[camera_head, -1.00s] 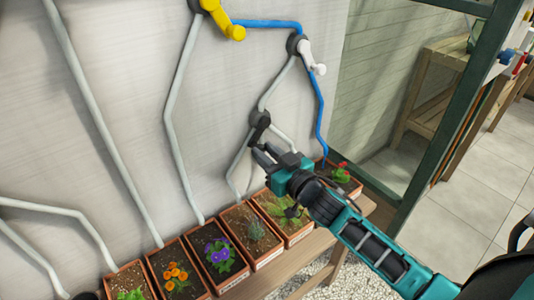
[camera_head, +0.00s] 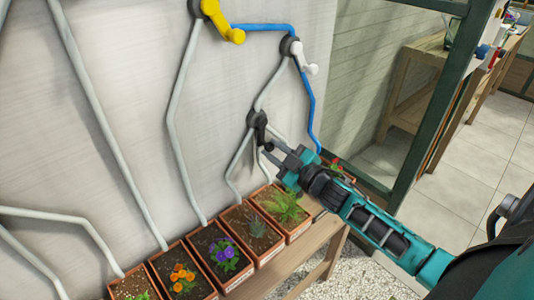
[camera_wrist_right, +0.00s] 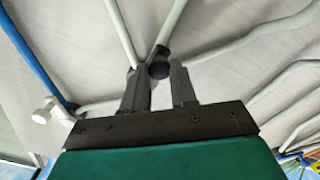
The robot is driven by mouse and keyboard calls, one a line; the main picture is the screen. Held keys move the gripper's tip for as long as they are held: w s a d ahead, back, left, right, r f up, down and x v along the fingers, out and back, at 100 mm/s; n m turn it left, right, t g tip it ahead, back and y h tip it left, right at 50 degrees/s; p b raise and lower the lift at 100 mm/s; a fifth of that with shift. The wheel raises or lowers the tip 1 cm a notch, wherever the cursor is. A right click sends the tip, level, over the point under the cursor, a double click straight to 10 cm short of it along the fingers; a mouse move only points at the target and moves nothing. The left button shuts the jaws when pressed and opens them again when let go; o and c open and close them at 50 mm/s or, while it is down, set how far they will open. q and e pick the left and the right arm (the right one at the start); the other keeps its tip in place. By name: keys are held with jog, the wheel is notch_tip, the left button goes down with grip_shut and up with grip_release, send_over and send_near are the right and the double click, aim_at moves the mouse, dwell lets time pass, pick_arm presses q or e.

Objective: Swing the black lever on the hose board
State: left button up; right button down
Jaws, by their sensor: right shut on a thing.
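The black lever (camera_head: 259,122) is on the hose board (camera_head: 130,80), where pale pipes meet below the white lever (camera_head: 300,52). Its handle points down and slightly right. My right gripper (camera_head: 271,152) reaches it from the lower right and is shut on the handle's lower end. In the right wrist view, the black lever's round end (camera_wrist_right: 158,66) shows between the two fingertips (camera_wrist_right: 159,84). The fingers partly hide the handle in the head view. My left gripper is not in view.
A yellow lever (camera_head: 222,20) is at the top, with blue pipe running from it to the white lever and down. Several planters, one with purple flowers (camera_head: 224,252), stand on a wooden bench (camera_head: 300,262) just below the gripper. A green post (camera_head: 437,100) stands to the right.

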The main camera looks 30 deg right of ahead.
jog(key=shift+w+d+r+n, duration=0.15)
jog(key=shift+d+n, duration=0.5)
jog(key=shift+n, duration=0.8)
jog(key=shift+w+d+r+n, duration=0.1)
jog(key=shift+d+r+n, duration=0.15)
jog(key=shift+d+n, duration=0.8)
jog(key=shift+w+d+r+n, duration=0.1)
jog(key=shift+d+r+n, duration=0.15)
jog(key=shift+n, duration=1.55)
jog(key=c, duration=0.9)
grip_release()
jog(key=shift+s, duration=0.2)
